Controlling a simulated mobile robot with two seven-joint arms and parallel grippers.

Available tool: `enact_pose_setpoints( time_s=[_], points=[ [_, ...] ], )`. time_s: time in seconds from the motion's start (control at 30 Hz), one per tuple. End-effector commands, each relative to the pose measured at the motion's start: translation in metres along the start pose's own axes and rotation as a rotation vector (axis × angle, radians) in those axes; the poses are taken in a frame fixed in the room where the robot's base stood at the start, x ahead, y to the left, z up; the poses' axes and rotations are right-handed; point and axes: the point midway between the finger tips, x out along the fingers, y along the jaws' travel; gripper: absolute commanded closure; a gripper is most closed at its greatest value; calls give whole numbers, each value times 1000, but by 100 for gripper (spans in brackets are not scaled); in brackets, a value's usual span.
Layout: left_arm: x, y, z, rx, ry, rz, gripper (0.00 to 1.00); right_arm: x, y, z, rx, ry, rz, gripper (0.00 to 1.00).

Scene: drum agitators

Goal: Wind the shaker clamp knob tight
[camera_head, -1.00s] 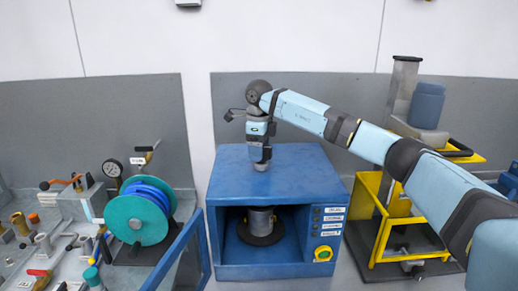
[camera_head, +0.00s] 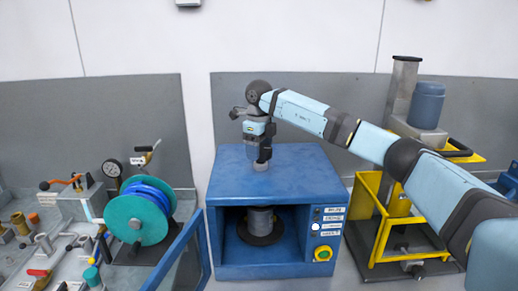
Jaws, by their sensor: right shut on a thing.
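The shaker is a blue box-shaped machine (camera_head: 305,170) in the middle, with its front open. Inside stands a grey can (camera_head: 261,220) on a dark round plate (camera_head: 252,238). My right gripper (camera_head: 260,163) points straight down at the top of the machine and is shut. The clamp knob is hidden by the gripper, so only the gripper's tip at the top surface shows. My left gripper is not in view.
The machine's blue door (camera_head: 180,255) stands open at the front left. A teal and blue hose reel (camera_head: 137,219) and a bench of valves are at the left. A yellow frame cart (camera_head: 378,222) with a blue drum (camera_head: 426,104) stands at the right.

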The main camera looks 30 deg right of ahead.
Motion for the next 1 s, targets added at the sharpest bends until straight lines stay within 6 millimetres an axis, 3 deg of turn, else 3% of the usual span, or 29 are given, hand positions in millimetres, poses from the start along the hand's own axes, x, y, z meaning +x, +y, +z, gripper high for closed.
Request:
enact_pose_setpoints(
  time_s=[0.03, 0.13, 0.53, 0.67, 1.0],
  points=[
    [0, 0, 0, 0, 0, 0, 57, -1, -1, 0, 1, -1, -2, 26],
    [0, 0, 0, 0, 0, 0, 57, -1, -1, 0, 1, -1, -1, 5],
    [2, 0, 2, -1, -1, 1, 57, -9, 0, 0, -1, -3, -1, 5],
    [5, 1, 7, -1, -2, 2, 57, -30, 0, 0, -1, -5, -2, 5],
    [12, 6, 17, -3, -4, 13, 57, -106, 0, 0, 1, -4, -2, 5]
  ],
)
